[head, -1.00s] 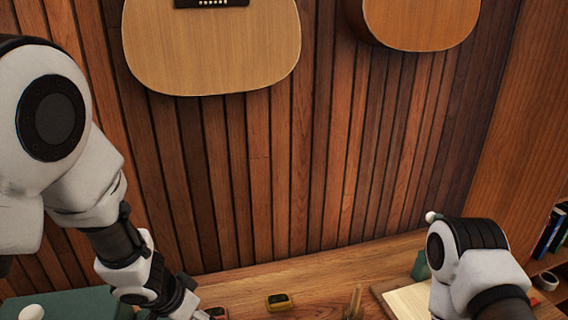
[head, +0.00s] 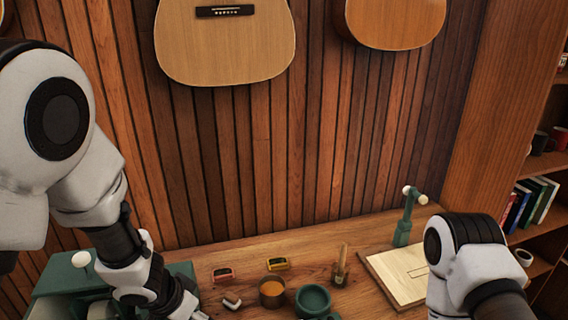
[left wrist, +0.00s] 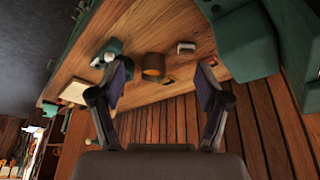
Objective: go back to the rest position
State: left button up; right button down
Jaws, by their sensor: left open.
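My left gripper (left wrist: 161,80) is open in the left wrist view, with its two dark fingers apart and nothing between them that I can see gripped. In the head view my left arm reaches down over the left side of the wooden workbench (head: 350,297), and its fingertips are cut off or hidden at the bottom edge. My right arm shows at the lower right of the head view, but its gripper is out of the picture.
On the bench are a copper cup (head: 272,294), a green bowl (head: 313,301), small red (head: 222,275) and yellow (head: 278,264) items, a brush-like tool (head: 341,265), a pale board (head: 400,276) and a green stand (head: 404,225). A green machine (head: 65,279) is at left. Guitars (head: 225,45) hang above.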

pick_arm(q)
jog(key=s+a+f+n+g+b, duration=0.15)
jog(key=s+f+b, duration=0.25)
jog(key=s+f, duration=0.55)
jog(key=s+f+n+g+h+b, duration=0.1)
jog(key=s+f+n+g+b, duration=0.2)
jog(key=f, duration=1.1)
jog(key=s+f+n+g+b, duration=0.1)
jog(key=s+f+n+b, duration=0.3)
jog(key=s+f, duration=0.55)
jog(key=a+f+m+t+y+b, duration=0.1)
jog(key=a+f+y, duration=0.2)
jog(key=a, duration=0.2)
jog(key=shift+a, duration=0.4)
jog(key=shift+t, duration=0.25)
